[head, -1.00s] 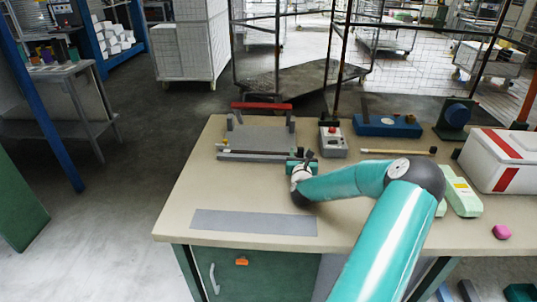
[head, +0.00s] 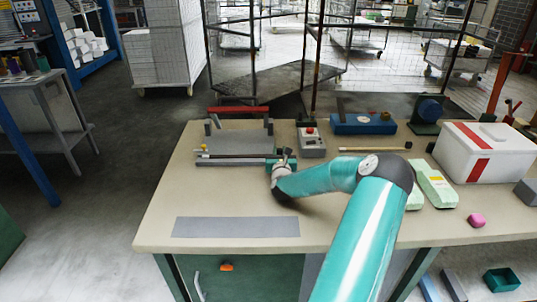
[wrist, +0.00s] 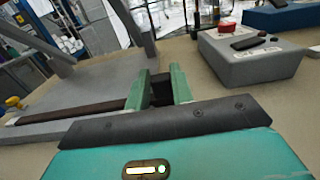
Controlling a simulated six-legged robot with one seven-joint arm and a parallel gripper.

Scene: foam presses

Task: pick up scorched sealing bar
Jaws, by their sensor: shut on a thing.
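The scorched sealing bar (head: 236,156) is a long, thin, dark bar at the front of the grey foam press (head: 228,142). In the wrist view the bar (wrist: 75,113) lies brown and dark along the press base, running left from the fingers. My gripper (head: 279,160) is at the right end of the bar. In the wrist view its green fingers (wrist: 161,90) are shut on a dark block at that end. I see no clear gap between bar and base. The palm hides part of the bar's end.
A grey control box (head: 311,142) with a red button stands right of the press. A thin wooden-looking rod (head: 372,149), a blue device (head: 362,123) and a white box with red stripes (head: 487,155) are farther right. A flat grey strip (head: 236,227) lies in front; the tabletop around it is clear.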

